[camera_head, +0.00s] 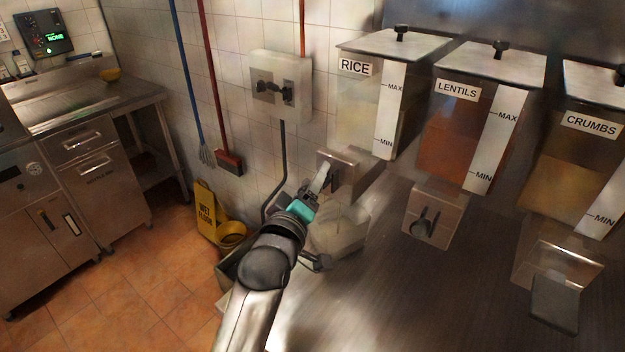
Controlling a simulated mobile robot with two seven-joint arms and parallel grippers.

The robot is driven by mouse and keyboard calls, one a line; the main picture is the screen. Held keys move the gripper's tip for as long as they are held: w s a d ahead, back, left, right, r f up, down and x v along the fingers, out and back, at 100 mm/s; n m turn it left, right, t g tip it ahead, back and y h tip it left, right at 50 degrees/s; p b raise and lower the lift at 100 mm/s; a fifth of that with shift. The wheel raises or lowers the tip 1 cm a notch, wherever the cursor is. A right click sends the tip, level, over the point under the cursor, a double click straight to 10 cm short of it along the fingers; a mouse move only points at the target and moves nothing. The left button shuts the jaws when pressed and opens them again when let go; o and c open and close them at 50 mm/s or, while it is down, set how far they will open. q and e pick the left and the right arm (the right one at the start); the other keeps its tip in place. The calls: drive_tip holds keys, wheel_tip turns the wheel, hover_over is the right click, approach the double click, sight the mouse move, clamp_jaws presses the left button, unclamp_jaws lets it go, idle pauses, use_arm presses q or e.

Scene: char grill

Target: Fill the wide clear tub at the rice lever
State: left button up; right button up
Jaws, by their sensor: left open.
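The rice dispenser (358,105) hangs at the upper middle, labelled RICE, with a metal outlet box (352,172) below it. A pale piece, perhaps the rice lever (322,178), shows at the left of that box. The wide clear tub (342,236) stands on the steel counter below the outlet. My left gripper (314,228) is open beside the tub's left side, close under the pale piece. Whether it touches either is unclear. The tub's contents are hard to make out, and my arm hides part of its left side. My right gripper is not in view.
The lentils dispenser (460,115) and crumbs dispenser (578,150) hang to the right, their outlets (432,215) jutting over the counter (440,295). The front counter is clear. A yellow wet-floor sign (206,212) and bucket (231,234) stand on the floor at left.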

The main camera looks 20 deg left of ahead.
use_arm(q)
drive_tip(key=shift+w, duration=0.1)
clamp_jaws()
idle(0.5)
idle(0.9)
